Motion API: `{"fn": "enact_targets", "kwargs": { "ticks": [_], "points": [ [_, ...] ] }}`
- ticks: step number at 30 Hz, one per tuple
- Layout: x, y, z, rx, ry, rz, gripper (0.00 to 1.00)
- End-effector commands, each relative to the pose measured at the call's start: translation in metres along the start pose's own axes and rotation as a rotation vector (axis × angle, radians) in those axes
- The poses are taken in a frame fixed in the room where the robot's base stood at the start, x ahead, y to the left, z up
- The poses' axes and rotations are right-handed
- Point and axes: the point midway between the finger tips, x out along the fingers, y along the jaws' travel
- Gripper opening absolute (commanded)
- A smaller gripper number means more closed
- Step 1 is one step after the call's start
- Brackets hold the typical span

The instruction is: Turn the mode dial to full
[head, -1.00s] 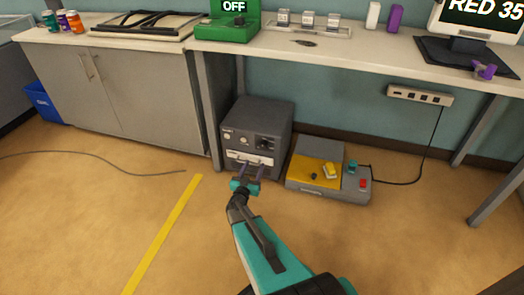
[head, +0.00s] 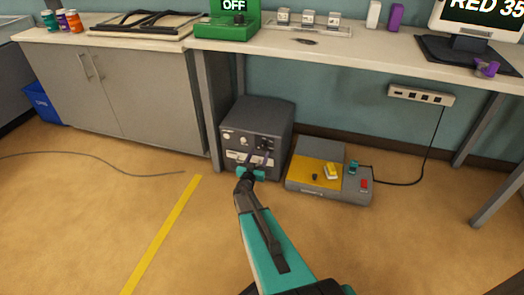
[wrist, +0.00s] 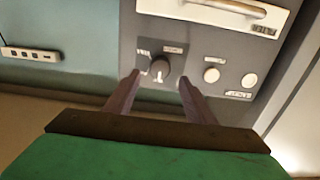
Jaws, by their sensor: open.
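The dark grey box (head: 256,112) stands on the floor under the bench. A black round dial (wrist: 159,69) is on its front panel, with small labels around it too blurred to read. In the wrist view a white mark on the dial points to the bottom of the picture. My gripper (head: 262,153) is in front of the panel, partly covering the dial in the head view. In the wrist view my gripper's two dark fingers (wrist: 160,80) are open, one to each side of the dial; I cannot tell whether they touch it.
Two white round buttons (wrist: 211,75) and a drawer handle (wrist: 230,7) share the panel. A grey and yellow device (head: 316,172) stands close on the right. A table leg (head: 211,110) is close on the left. Floor in front is clear. A green box (head: 228,27) reading OFF sits above.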

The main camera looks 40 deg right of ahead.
Motion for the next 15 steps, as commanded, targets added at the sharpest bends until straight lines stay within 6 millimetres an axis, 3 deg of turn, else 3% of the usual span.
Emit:
{"fn": "enact_targets", "kwargs": {
  "ticks": [6,15],
  "points": [
    [0.032,-0.001,0.002,-0.001,0.001,0.000,0.50],
    [0.052,0.000,0.001,-0.001,0.000,0.000,0.50]
  ]
}}
